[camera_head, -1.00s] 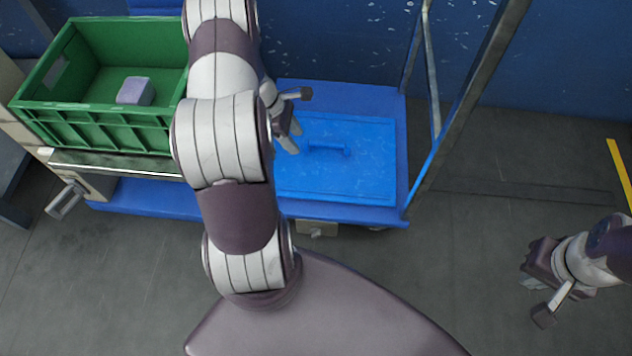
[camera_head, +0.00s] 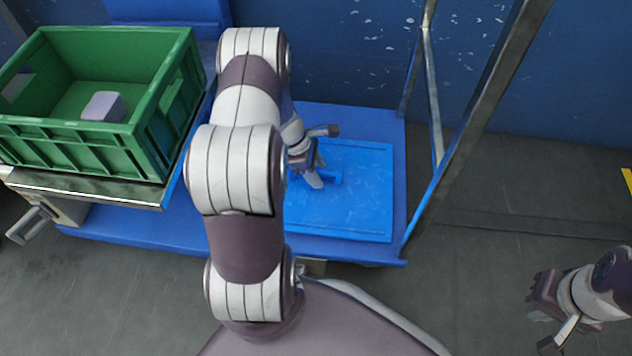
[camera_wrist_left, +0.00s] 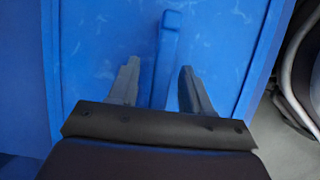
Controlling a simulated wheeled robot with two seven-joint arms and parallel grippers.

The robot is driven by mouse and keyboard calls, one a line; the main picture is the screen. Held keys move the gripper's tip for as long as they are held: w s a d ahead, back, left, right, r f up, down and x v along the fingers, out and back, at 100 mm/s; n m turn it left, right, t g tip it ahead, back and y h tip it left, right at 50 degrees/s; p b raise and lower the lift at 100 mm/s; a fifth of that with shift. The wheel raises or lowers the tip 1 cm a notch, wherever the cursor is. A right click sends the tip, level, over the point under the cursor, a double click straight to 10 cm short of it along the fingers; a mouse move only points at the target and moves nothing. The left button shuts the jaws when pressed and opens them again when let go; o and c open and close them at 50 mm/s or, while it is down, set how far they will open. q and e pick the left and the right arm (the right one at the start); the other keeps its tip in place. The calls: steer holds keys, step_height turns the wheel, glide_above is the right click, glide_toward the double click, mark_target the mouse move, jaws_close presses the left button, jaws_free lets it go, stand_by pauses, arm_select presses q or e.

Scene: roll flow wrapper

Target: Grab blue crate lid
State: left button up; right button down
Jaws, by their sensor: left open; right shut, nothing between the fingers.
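The blue crate lid (camera_head: 350,210) lies flat on the blue cart platform (camera_head: 375,120), and its raised handle (camera_head: 333,177) stands at its middle. The lid also fills most of the left wrist view (camera_wrist_left: 105,40), with the handle (camera_wrist_left: 169,50) running upright in the picture. My left gripper (camera_head: 317,160) is over the lid at the handle. In the left wrist view the left gripper's fingers (camera_wrist_left: 158,88) are open, one on each side of the handle and apart from it. My right gripper (camera_head: 548,328) is shut and empty, over the floor at the lower right.
A green crate (camera_head: 80,140) with a small pale lilac block (camera_head: 103,106) in it stands on a support to the left. A metal frame post (camera_head: 470,120) rises at the platform's right side. A blue wall (camera_head: 580,80) is behind. Grey floor at the right is clear.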

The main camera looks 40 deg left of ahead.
arm_select(q)
steer(key=shift+f, duration=0.25)
stand_by(0.3)
jaws_close()
steer(key=shift+r, duration=0.1)
